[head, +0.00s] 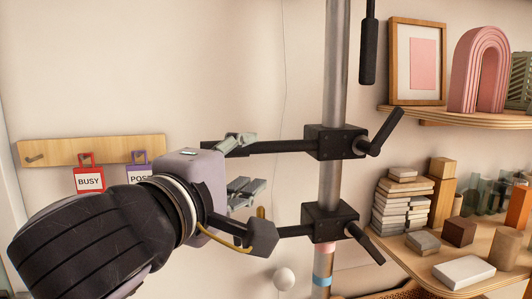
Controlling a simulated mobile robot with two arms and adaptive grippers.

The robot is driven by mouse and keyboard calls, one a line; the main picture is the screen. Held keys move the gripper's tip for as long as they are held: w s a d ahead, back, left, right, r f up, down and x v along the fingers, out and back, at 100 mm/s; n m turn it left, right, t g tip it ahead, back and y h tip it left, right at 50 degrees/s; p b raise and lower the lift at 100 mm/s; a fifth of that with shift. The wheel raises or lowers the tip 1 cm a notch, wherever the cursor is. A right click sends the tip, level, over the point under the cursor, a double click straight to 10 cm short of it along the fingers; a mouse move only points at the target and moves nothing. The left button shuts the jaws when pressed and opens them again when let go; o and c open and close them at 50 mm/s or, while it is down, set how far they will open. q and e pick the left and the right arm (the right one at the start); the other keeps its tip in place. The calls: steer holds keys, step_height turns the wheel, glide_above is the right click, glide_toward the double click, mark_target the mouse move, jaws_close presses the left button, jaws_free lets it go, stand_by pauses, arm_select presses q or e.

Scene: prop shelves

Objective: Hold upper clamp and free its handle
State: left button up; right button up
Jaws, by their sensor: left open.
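The upper clamp (336,142) is a black block around a vertical grey pole (333,185). Its black handle (386,131) sticks out to the right, tilted up. A black bar (290,147) runs left from the clamp. My left gripper (243,165) is open at the left, its grey fingers near the bar's left end. One finger overlaps the bar in the picture; I cannot tell whether they touch. The gripper is well left of the handle and not around it. My right gripper is not in view.
A lower clamp (328,220) with a down-tilted handle (365,243) sits below on the pole. A black grip (368,52) hangs at the top. Right shelves hold a pink arch (482,70), a frame (391,60) and stacked blocks (400,205). Tags hang from a wooden rail (100,150).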

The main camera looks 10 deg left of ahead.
mark_target(272, 149)
arm_select(q)
steer(key=shift+x, duration=5.9)
steer(key=shift+c, duration=0.5)
jaws_close()
